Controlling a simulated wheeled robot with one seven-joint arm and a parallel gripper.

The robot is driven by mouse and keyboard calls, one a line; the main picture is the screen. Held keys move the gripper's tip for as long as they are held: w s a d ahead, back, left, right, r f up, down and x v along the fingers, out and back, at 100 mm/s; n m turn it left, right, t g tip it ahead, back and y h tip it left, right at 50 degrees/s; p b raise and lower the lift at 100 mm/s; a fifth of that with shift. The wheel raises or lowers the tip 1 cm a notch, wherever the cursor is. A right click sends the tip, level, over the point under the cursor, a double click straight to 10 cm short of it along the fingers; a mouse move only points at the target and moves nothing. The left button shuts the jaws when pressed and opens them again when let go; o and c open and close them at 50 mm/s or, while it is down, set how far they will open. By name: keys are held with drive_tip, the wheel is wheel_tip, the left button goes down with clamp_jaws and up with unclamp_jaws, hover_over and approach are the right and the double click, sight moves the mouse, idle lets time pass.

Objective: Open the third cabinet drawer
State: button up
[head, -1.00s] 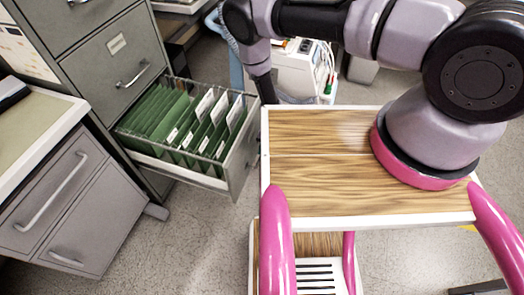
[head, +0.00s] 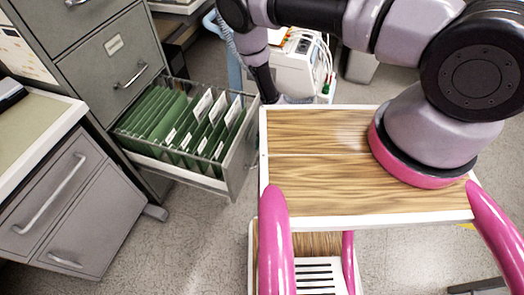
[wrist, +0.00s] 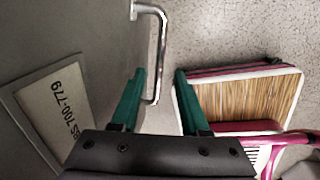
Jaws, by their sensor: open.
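The grey filing cabinet (head: 78,57) stands at the left of the head view. One drawer (head: 183,171) is pulled out and holds green hanging folders (head: 160,120) with white tabs. A closed drawer with a metal handle (head: 132,76) is above it. In the wrist view, a grey drawer front (wrist: 65,35) bears a label (wrist: 55,110) and a chrome bar handle (wrist: 162,50). My gripper (wrist: 160,75) is open, with teal fingers. The handle's lower part shows between the fingers, closer to the left one; contact cannot be told. The gripper's fingers are hidden in the head view.
My pink-and-wood base sits close to the pulled-out drawer's right side. A low grey cabinet (head: 65,200) stands at the left. A white machine on a stand (head: 300,65) is behind my arm. Floor (head: 195,245) is clear in front of the drawer.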

wheel_tip(320, 180, up, 8)
drive_tip(key=d, duration=0.1)
drive_tip(key=shift+s+d+f, duration=0.2)
drive_tip(key=shift+s, duration=0.05)
idle(0.4)
